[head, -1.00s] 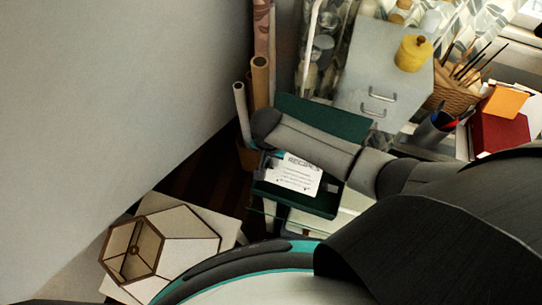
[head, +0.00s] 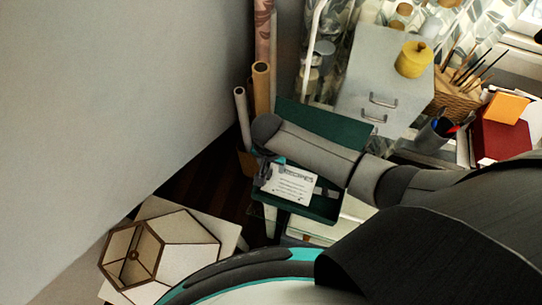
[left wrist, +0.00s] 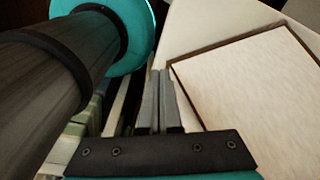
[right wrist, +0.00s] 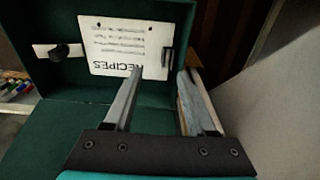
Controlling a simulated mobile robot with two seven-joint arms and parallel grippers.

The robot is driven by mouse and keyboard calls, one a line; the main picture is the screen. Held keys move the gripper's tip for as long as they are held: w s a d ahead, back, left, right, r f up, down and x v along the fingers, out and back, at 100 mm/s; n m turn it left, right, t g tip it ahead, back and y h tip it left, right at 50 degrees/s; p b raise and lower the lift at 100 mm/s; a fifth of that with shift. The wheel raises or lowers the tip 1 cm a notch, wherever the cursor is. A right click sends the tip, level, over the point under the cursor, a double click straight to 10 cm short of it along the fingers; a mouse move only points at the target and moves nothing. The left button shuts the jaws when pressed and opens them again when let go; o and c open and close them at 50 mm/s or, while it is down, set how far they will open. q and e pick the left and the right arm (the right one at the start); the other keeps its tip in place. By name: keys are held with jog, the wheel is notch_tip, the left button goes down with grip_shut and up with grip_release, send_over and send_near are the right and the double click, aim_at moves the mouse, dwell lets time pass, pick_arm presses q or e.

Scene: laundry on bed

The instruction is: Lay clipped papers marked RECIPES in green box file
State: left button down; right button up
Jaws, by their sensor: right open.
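The green box file (head: 322,209) stands open, its lid (head: 350,129) raised behind the tray. The white papers marked RECIPES (head: 291,184) lie within the tray's outline, printed side up. They also show upside down in the right wrist view (right wrist: 125,45), flat-looking inside the box file (right wrist: 60,135). My right gripper (head: 264,172) is at the papers' left edge in the head view. Its fingers (right wrist: 160,72) are apart, one over the papers' lettered edge, one beyond the side. My left gripper (left wrist: 158,75) is shut and empty, outside the head view.
A wooden-framed lampshade (head: 160,250) sits at lower left. Rolled tubes (head: 260,90) stand against the wall behind the box file. A grey drawer unit (head: 375,75) with a yellow pot (head: 413,58), a pen cup (head: 434,133) and red book (head: 498,140) are at right.

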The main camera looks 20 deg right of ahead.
notch_tip(320, 180, up, 15)
jog(key=s+p, duration=0.1)
jog(key=p, duration=0.1)
jog(key=shift+a+p, duration=0.4)
jog(key=shift+s+f, duration=0.1)
dwell(0.4)
